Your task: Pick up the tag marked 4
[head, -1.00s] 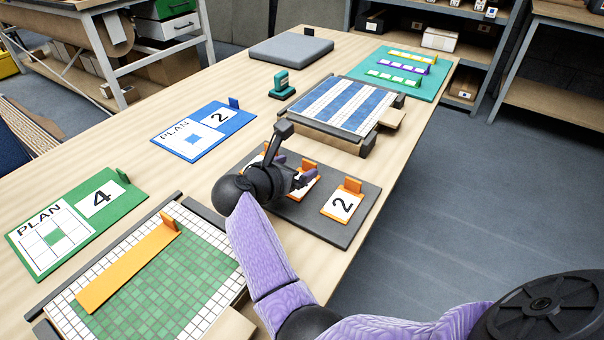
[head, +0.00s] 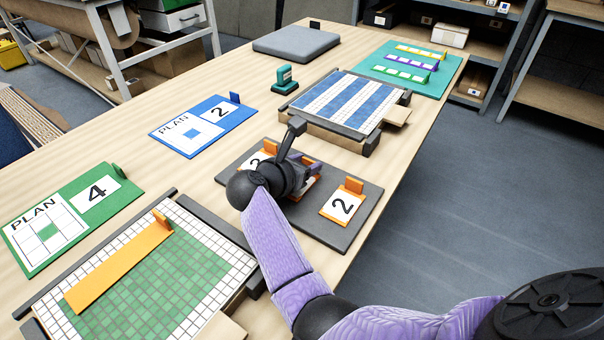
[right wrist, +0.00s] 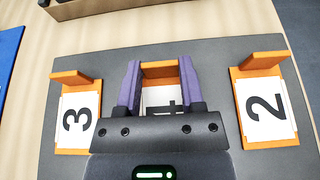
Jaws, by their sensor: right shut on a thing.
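My right gripper (head: 312,170) is shut on the middle orange tag, over the dark grey tray (head: 235,165). In the right wrist view the gripper's purple fingers (right wrist: 161,85) are on either side of the upright orange tab of the middle tag (right wrist: 160,70). Its white face is mostly covered by the gripper, so its number is only partly seen. A tag marked 3 (right wrist: 78,120) lies to its left and a tag marked 2 (right wrist: 265,106) to its right. The tag marked 2 also shows in the head view (head: 341,206). My left gripper is not in view.
A green plan board marked 4 (head: 70,215) and a blue plan board marked 2 (head: 203,125) lie at the left. A green-tiled panel with an orange strip (head: 118,265) is in front. A blue-striped panel (head: 346,102) and a teal stamp-like object (head: 285,78) stand beyond the tray.

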